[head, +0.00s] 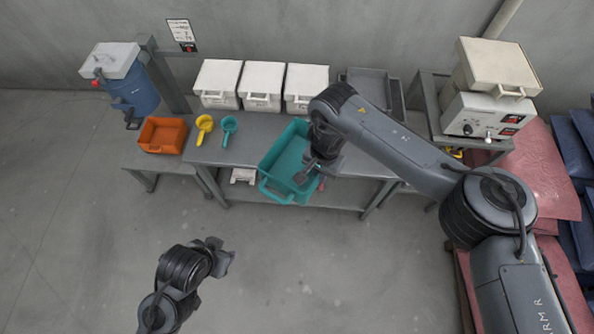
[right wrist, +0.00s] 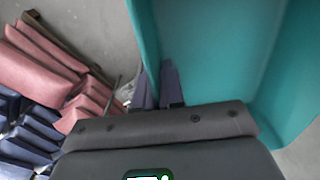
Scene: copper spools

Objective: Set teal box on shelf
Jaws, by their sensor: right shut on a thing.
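The teal box (head: 287,165) is an open, empty-looking bin. It appears at the front edge of the grey table (head: 260,120), partly over that edge; I cannot tell whether it rests there or hangs clear. My right gripper (head: 303,177) is shut on its right wall. In the right wrist view the gripper's fingers (right wrist: 168,85) meet the teal box's wall (right wrist: 215,60). The table has a lower shelf (head: 335,194), partly hidden by the box. My left gripper (head: 222,258) is over the floor in front of the table, away from the box; its opening is unclear.
White lidded bins (head: 262,86) and a grey tray (head: 368,83) line the table's back. An orange bin (head: 163,136), a yellow scoop (head: 204,128) and a teal scoop (head: 229,129) are to the left. Pink sacks (head: 530,170) lie at right. The floor in front is clear.

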